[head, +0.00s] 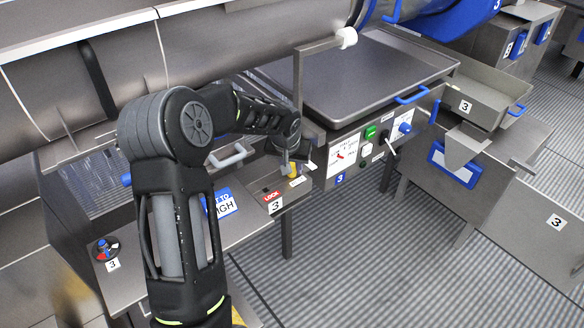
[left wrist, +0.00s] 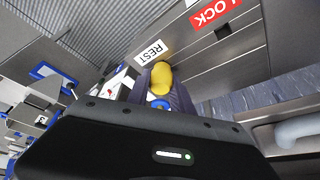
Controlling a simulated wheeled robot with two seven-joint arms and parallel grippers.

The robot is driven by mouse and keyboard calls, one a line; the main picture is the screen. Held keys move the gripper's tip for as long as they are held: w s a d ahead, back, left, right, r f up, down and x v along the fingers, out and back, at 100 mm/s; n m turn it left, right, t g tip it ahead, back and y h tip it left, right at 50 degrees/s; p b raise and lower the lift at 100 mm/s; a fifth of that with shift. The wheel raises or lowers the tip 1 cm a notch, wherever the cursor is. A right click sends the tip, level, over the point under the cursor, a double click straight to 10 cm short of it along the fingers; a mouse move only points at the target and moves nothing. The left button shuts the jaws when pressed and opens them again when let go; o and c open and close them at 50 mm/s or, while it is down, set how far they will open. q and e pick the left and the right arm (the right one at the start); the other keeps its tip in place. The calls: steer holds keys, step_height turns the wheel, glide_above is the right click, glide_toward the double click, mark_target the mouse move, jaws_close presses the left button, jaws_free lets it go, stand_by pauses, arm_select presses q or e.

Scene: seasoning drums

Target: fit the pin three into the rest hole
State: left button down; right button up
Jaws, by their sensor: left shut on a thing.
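My left gripper (head: 289,165) reaches down over the front right corner of the number 3 panel. It is shut on the yellow-headed pin (head: 293,171). In the left wrist view the pin's yellow head (left wrist: 161,74) shows between the dark fingers (left wrist: 161,88), with a bit of blue behind it. The white REST label (left wrist: 150,52) lies right beside the pin head. The rest hole is hidden, so I cannot tell whether the pin is in it. The red LOCK label (head: 272,197) is farther left, with a dark hole (left wrist: 222,31) beside it. My right gripper is out of view.
A grey handle (head: 229,154) stands just left of the gripper. A control box (head: 350,158) with buttons and a wide metal tray (head: 365,75) are to the right. A blue-and-white sign (head: 221,203) and a red-and-blue knob (head: 104,247) are to the left.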

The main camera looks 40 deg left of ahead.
arm_select(q)
steer(key=shift+f, duration=0.2)
steer(key=c, duration=1.1)
jaws_free()
steer(key=shift+r, duration=0.1)
steer(key=shift+s+r, duration=0.15)
steer(key=shift+r, duration=0.4)
steer(key=b+v, duration=0.1)
steer(key=v, duration=1)
